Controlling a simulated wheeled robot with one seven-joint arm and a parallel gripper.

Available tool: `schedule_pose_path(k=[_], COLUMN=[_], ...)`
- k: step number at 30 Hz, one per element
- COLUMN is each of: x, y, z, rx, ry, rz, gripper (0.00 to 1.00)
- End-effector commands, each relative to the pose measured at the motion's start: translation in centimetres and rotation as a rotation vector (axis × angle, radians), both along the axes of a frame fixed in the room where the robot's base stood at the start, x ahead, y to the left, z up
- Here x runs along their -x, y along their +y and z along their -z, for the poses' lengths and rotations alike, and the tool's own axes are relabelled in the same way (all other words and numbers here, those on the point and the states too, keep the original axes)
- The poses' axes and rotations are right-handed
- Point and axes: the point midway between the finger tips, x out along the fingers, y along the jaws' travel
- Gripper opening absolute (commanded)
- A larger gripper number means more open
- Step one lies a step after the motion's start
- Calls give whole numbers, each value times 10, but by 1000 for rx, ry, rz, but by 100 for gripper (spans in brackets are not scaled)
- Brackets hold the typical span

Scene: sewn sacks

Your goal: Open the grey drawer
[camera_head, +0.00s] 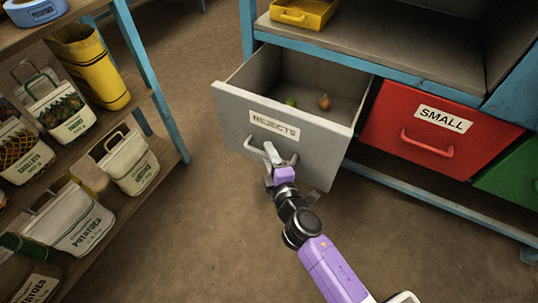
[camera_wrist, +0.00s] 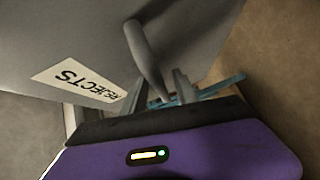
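The grey drawer (camera_head: 300,150), labelled REJECTS, is pulled well out of the blue-framed bench. Its front also fills the upper left of the wrist view (camera_wrist: 60,35). An orange-brown item (camera_head: 324,102) and a green item (camera_head: 291,102) lie inside. The drawer's grey bar handle (camera_head: 252,148) shows in the wrist view (camera_wrist: 148,55) too. My gripper (camera_head: 276,162) is at this handle. In the wrist view my gripper's fingers (camera_wrist: 161,92) stand apart, one on each side of the handle, with a gap visible. Whether either finger touches it is hard to see.
A red drawer (camera_head: 390,120) labelled SMALL and a green drawer (camera_head: 512,172) are shut at the right. A yellow tray (camera_head: 303,13) sits on the shelf above. A rack (camera_head: 165,158) with several sacks stands at the left. The floor (camera_head: 200,230) between is clear.

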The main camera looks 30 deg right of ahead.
Motion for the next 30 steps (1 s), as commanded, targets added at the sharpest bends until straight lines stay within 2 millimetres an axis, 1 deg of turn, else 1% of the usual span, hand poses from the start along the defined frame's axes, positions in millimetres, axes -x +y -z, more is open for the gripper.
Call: schedule_pose_path(k=[2,5,12,18,22,30], x=[2,12,50,72,76,77], y=[0,1,7,11,12,12], z=[0,-1,-6,-9,-11,-11], rx=[0,1,1,0,1,0], ry=[0,2,3,2,0,0], rz=[0,1,0,0,0,0], gripper=[36,36,36,36,36,36])
